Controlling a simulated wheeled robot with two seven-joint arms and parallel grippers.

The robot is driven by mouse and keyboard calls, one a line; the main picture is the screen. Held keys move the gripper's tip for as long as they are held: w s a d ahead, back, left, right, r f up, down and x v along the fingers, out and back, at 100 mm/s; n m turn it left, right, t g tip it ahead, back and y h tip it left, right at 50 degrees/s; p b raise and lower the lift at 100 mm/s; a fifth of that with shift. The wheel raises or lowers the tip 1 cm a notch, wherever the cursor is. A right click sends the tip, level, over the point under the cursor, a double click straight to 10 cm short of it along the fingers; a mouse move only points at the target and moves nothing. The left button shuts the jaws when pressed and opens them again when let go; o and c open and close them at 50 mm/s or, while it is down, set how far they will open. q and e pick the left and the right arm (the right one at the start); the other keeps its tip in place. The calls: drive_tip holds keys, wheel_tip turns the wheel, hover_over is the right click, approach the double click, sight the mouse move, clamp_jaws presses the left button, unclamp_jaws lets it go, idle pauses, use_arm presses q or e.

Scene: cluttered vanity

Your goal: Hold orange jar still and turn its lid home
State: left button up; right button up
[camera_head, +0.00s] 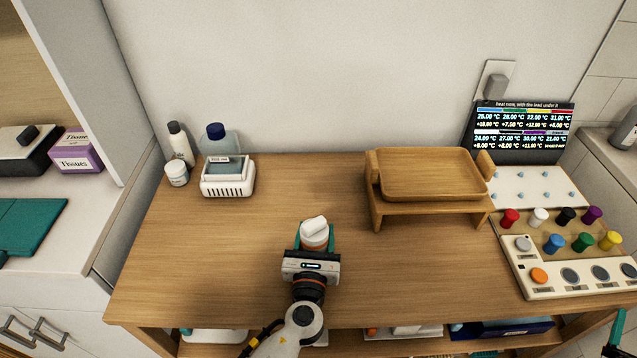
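The orange jar (314,242) stands near the middle front of the wooden table, with a white lid (314,225) on top. The lid has a raised white grip bar and looks slightly tilted; I cannot tell how far it is screwed on. My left gripper (315,238) reaches in from the front, with one teal finger on each side of the jar. The fingers appear closed against its sides. The jar's lower part is hidden by the gripper body. My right gripper (617,333) shows only partly at the bottom right corner, away from the jar; its opening cannot be judged.
A wooden tray (430,174) on a stand is at the back right. A panel with several coloured knobs (555,243) and a display (522,131) are at the right. A white device (228,177), bottles (181,144) and a small white jar (176,174) stand back left. Table around the orange jar is clear.

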drive_tip(key=w+d+r+h, duration=0.2)
drive_tip(key=w+d+r, duration=0.3)
drive_tip(key=r, duration=0.4)
drive_tip(key=w+a+r+n+t+y, duration=0.2)
drive_tip(key=w+r+y, duration=0.25)
drive_tip(key=w, duration=0.35)
drive_tip(key=w+a+r+n+g+y, duration=0.3)
drive_tip(key=w+a+n+y, duration=0.3)
drive_tip(key=a+y, duration=0.35)
drive_tip(key=w+a+r+n+g+y, duration=0.35)
drive_tip(key=w+a+n+y, duration=0.2)
drive_tip(key=a+y, duration=0.4)
drive_tip(key=w+a+r+n+g+y, duration=0.35)
drive_tip(key=w+a+n+y, duration=0.35)
drive_tip(key=a, duration=0.3)
drive_tip(key=a+r+n+g+y, duration=0.35)
drive_tip(key=a+n+g, duration=0.35)
drive_tip(key=a+g, duration=0.55)
drive_tip(key=n+g+h, duration=0.6)
drive_tip(key=n+h, duration=0.1)
drive_tip(key=h, duration=0.8)
hover_over(314, 222)
wheel_tip(314, 222, down, 2)
wheel_tip(314, 222, down, 15)
drive_tip(key=t+h, duration=0.2)
drive_tip(key=h, duration=0.1)
drive_tip(key=t+h, duration=0.2)
drive_tip(key=h, duration=0.1)
drive_tip(key=shift+f+h, duration=0.15)
drive_tip(key=shift+h, duration=0.15)
